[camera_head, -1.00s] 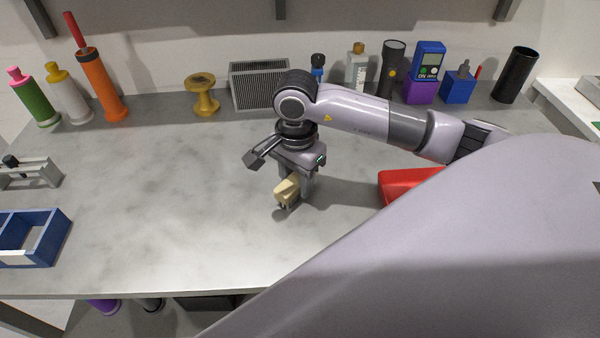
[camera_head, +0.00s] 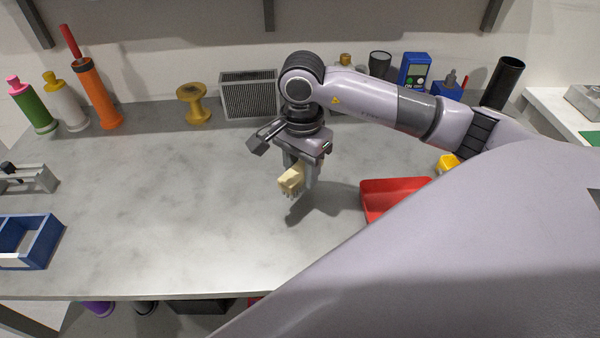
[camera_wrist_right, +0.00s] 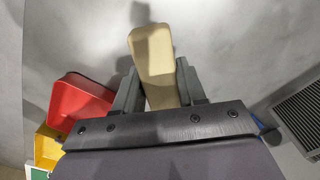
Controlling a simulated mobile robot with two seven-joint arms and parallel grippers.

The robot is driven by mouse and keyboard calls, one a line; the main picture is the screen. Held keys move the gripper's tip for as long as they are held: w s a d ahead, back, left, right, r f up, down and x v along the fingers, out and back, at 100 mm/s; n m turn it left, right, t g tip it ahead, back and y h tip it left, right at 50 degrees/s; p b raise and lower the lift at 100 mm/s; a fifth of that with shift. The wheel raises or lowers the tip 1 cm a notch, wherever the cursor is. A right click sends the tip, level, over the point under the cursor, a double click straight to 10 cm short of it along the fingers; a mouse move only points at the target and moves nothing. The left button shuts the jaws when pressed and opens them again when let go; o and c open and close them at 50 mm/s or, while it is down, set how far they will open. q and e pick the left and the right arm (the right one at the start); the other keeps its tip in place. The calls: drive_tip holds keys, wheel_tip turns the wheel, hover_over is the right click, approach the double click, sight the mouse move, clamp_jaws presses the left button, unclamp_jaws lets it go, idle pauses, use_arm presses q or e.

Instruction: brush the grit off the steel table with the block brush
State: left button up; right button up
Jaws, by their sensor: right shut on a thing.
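The block brush (camera_head: 291,181) has a pale cream wooden block, with dark bristles just showing below it in the head view. My right gripper (camera_head: 303,176) is shut on it and points down over the middle of the steel table (camera_head: 150,190). The brush and fingers are above the surface, with their shadow to the right. In the right wrist view the brush (camera_wrist_right: 153,60) sits between the two fingers (camera_wrist_right: 158,88), its long block sticking out past them. I cannot make out any grit on the table. My left gripper is not in view.
A red tray (camera_head: 366,204) lies right of the brush, partly hidden by my arm, with a yellow container (camera_head: 448,163) behind it. A blue divided box (camera_head: 48,243) is at the left. A grey vented box (camera_head: 249,95), a spool (camera_head: 194,103) and bottles line the back. The left-centre is clear.

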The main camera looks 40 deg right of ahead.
drive_tip(key=shift+r+p, duration=0.65)
drive_tip(key=shift+r, duration=0.85)
